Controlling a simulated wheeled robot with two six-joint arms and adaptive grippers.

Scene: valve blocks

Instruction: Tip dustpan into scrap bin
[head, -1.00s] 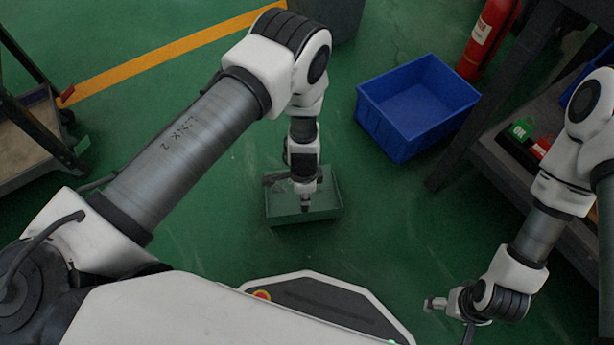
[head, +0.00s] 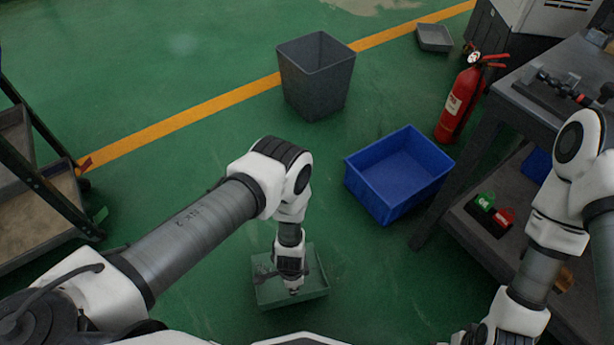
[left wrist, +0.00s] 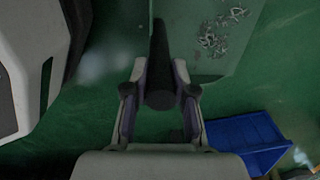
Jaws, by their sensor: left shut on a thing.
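The dustpan (head: 313,288) is a shallow, dull green tray, low in front of me in the head view. My left gripper (head: 294,290) is over it, pointing down. In the left wrist view my left gripper (left wrist: 160,88) is shut on the dustpan's dark handle (left wrist: 160,60). Curly metal shavings (left wrist: 222,32) lie on the pan's pale green surface (left wrist: 190,40). A tall grey open bin (head: 316,85), which looks like the scrap bin, stands on the floor beyond the dustpan. My right gripper (head: 460,337) barely shows at the bottom edge; its jaws are unclear.
A blue open crate (head: 400,178) sits right of the dustpan, also seen in the left wrist view (left wrist: 248,140). A red extinguisher (head: 460,103) and a workbench (head: 545,85) stand at right. A cart (head: 40,190) is at left. Green floor between dustpan and grey bin is clear.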

